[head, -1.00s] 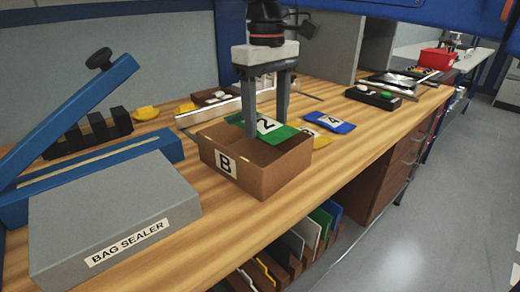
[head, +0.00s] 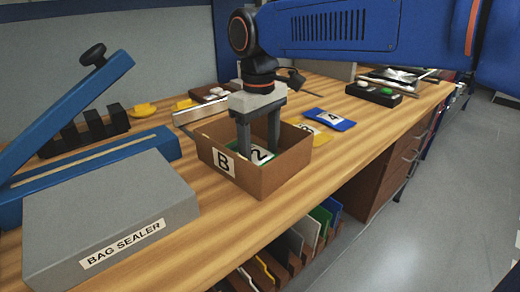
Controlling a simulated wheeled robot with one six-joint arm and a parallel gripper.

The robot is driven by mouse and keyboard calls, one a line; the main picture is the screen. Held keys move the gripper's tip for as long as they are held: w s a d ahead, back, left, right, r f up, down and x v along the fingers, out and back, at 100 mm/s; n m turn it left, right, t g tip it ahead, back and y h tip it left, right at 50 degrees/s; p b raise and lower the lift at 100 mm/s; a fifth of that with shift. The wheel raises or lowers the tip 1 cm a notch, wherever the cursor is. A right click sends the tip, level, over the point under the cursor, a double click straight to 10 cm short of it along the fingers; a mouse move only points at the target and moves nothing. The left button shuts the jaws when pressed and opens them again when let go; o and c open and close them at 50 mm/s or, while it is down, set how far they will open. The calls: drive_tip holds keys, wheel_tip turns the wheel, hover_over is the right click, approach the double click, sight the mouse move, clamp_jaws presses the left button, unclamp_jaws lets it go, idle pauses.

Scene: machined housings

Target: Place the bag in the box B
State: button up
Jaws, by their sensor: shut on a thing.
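The brown open box B (head: 285,172) stands on the wooden bench, with a white "B" label on its front left side. A green bag with a white "2" label (head: 262,155) is inside the box, partly hidden by the front walls and my gripper. My gripper (head: 258,150) points down into the box, its fingers below the rim and shut on the green bag. I cannot tell whether the bag touches the box floor.
A grey and blue bag sealer (head: 105,215) fills the bench to the left of the box. A blue bag labelled "4" (head: 330,119) and a yellow bag (head: 306,128) lie behind the box on the right. A black tray (head: 374,94) lies farther back. Folders stand under the bench.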

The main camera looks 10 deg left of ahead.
sight(259, 155)
drive_tip(key=shift+f, duration=0.15)
drive_tip(key=o, duration=1.2)
drive_tip(key=shift+f, duration=0.1)
drive_tip(key=shift+c, duration=0.2)
wheel_tip(259, 155, up, 12)
drive_tip(key=shift+r, duration=0.2)
drive_tip(key=shift+a, duration=0.1)
